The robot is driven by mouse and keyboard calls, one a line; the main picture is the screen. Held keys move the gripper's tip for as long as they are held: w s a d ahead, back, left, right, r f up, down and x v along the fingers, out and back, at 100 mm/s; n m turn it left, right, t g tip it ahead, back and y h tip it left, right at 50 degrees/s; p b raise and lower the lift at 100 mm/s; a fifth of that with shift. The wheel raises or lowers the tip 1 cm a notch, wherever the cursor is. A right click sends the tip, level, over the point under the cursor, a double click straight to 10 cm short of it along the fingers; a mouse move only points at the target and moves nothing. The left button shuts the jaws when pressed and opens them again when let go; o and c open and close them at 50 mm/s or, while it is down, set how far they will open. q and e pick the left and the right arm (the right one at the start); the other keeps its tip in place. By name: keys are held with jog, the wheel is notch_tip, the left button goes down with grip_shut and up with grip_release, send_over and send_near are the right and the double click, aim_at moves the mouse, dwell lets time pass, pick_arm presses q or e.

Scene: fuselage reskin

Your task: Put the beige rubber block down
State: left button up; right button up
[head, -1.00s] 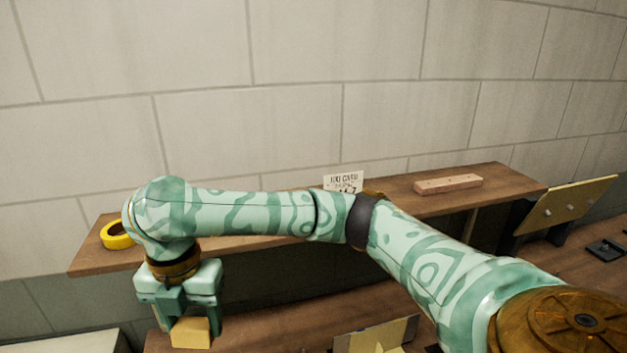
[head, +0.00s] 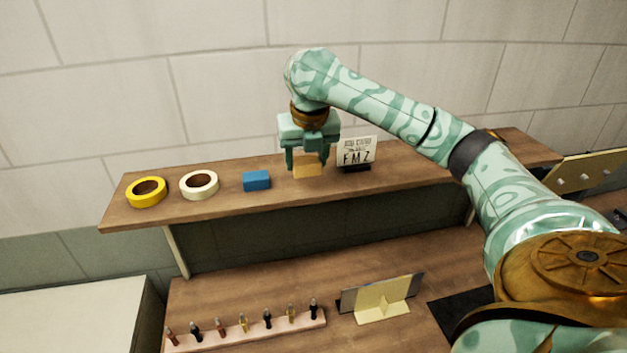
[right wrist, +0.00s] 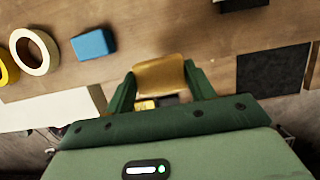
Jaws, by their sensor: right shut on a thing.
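The beige rubber block (head: 307,167) is between the fingers of my right gripper (head: 308,160), at the raised wooden shelf (head: 225,205), between a blue block and a lettered card. My right gripper is shut on the block and points down. In the right wrist view the beige block (right wrist: 160,76) sits between the two green fingers (right wrist: 161,88), with the shelf surface behind it. I cannot tell whether the block touches the shelf. My left gripper is not in view.
On the shelf are a yellow tape roll (head: 146,192), a white tape roll (head: 199,185), the blue block (head: 256,180) and the card (head: 357,152). Below, the bench holds a rack of several small tools (head: 245,330) and a pale angled piece (head: 384,300).

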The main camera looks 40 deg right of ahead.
aim_at(310, 157)
jog(key=d+f, duration=0.1)
jog(key=w+f, duration=0.1)
jog(key=shift+d+f+b, duration=0.3)
jog(key=shift+d+f, duration=0.05)
jog(key=x, duration=0.2)
jog(key=b+x, duration=0.1)
jog(key=shift+s+d+f, duration=0.1)
jog(key=shift+s+f, duration=0.1)
jog(key=shift+f, duration=0.15)
jog(key=o, duration=0.9)
jog(key=p+v, duration=0.4)
jog(key=v, duration=0.8)
